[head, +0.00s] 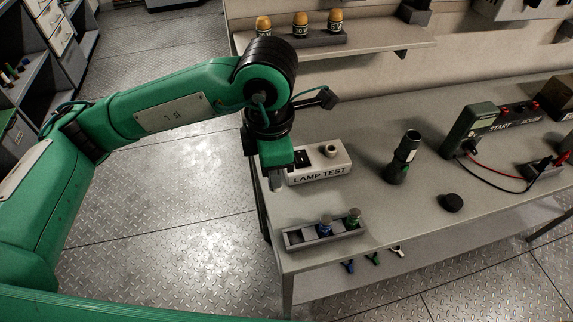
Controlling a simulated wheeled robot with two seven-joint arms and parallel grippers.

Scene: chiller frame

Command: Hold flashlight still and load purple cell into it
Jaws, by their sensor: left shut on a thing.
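My left gripper (276,182) points down left of the lamp test box, above the bench's left edge. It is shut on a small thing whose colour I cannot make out. No purple shows anywhere. My right gripper is out of view.
A white lamp test box (320,163) stands close right of my left gripper. A green tester (468,131) with red and black leads stands at the right. A shelf (368,55) with several yellow-topped items runs behind. Bench front centre is mostly clear.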

